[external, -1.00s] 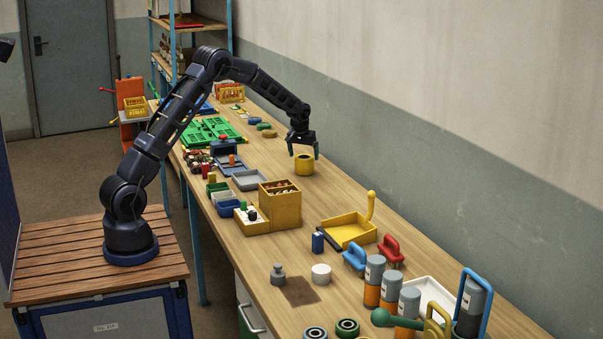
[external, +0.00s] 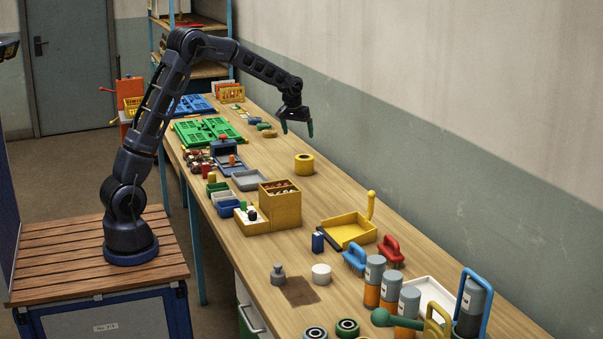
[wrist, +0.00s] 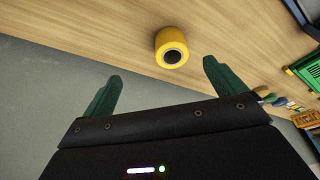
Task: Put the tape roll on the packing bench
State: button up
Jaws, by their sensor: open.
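The yellow tape roll (external: 304,164) sits on the wooden packing bench (external: 345,194), toward the wall side, with clear wood around it. In the wrist view the tape roll (wrist: 172,47) shows its dark centre hole, beyond and between the fingertips and apart from them. My gripper (external: 297,128) is raised above the bench, above and slightly left of the roll in the external view. Its two green fingers stand wide apart in the wrist view (wrist: 160,78), with nothing between them.
A yellow bin box (external: 281,208), a yellow dustpan (external: 348,231) and several grey-and-orange bottles (external: 374,280) stand nearer the camera. Green crates (external: 205,131) lie farther back. The wall (external: 450,185) runs along the bench's right edge.

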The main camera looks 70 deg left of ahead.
jog(key=s+d+r+m+t+h, duration=0.1)
jog(key=s+d+r+m, duration=0.1)
jog(key=s+d+r, duration=0.8)
jog(key=s+d+r+m, duration=0.2)
jog(key=s+d+r, duration=0.45)
jog(key=s, duration=0.65)
jog(key=s+d+f+m, duration=0.1)
jog(key=s+d, duration=0.2)
jog(key=s, duration=0.6)
jog(key=s+d+f+m, duration=0.1)
jog(key=s+d, duration=0.3)
jog(key=s, duration=0.4)
jog(key=s+d+f+m+t, duration=0.1)
jog(key=s+d, duration=0.3)
jog(key=s, duration=0.5)
jog(key=shift+s+d+f+m+h, duration=0.15)
jog(key=shift+s+f+m+h, duration=0.25)
jog(key=shift+f, duration=0.45)
